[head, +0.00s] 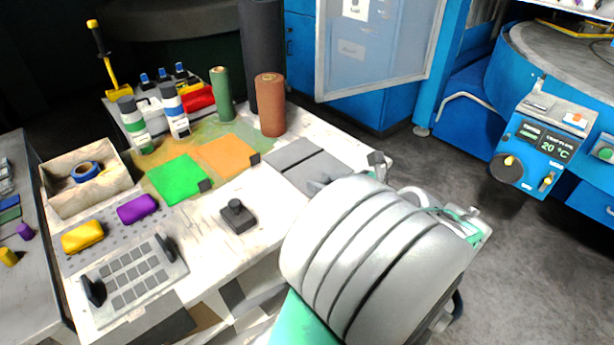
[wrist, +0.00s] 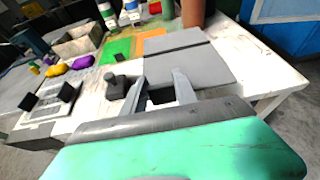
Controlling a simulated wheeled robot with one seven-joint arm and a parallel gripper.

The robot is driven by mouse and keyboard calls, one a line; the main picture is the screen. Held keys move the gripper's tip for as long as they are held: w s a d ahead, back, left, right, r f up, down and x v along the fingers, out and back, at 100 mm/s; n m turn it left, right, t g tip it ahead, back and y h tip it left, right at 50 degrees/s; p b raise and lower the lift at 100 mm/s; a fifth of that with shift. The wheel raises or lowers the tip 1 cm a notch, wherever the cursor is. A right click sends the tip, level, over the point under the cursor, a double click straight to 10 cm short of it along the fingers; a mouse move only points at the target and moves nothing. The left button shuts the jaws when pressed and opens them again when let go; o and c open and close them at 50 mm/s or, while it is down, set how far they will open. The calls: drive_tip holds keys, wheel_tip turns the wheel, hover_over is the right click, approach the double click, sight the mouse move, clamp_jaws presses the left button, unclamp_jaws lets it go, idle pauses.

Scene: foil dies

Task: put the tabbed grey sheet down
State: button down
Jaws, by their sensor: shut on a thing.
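The tabbed grey sheet (wrist: 200,69) is a flat plain square in front of my gripper (wrist: 163,84). My gripper is shut on its dark tab (wrist: 160,97), which shows between the two pale fingers. The sheet looks level and close to the white table top; I cannot tell whether it touches. In the head view the grey sheet (head: 289,177) is partly hidden behind my arm and gripper (head: 319,184). A second grey square (head: 322,166) lies right beside it, with a thin dark line between them.
A green sheet (head: 177,178) and an orange sheet (head: 226,156), both with dark tabs, lie to the left. A black knobbed block (head: 238,217) stands near the front edge. Brown (head: 270,105) and green (head: 222,95) rolls stand behind. Bare white table lies between.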

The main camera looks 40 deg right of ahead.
sight(314, 176)
drive_tip(key=w+f, duration=0.1)
drive_tip(key=w+d, duration=0.1)
drive_tip(key=w, duration=0.1)
drive_tip(key=w+d+f, duration=0.1)
drive_tip(key=w, duration=0.1)
drive_tip(key=shift+f, duration=0.35)
drive_tip(key=w+d+f, duration=0.1)
drive_tip(key=f, duration=0.1)
drive_tip(key=w+d+f+b, duration=0.1)
drive_tip(key=w+f, duration=0.1)
drive_tip(key=w+d+f, duration=0.1)
drive_tip(key=f, duration=0.1)
drive_tip(key=shift+w+d+f, duration=0.1)
drive_tip(key=shift+w, duration=0.05)
wheel_tip(314, 176, down, 3)
drive_tip(key=shift+r+b, duration=0.15)
drive_tip(key=shift+b, duration=0.25)
drive_tip(key=c, duration=1)
unclamp_jaws()
drive_tip(key=shift+o, duration=0.2)
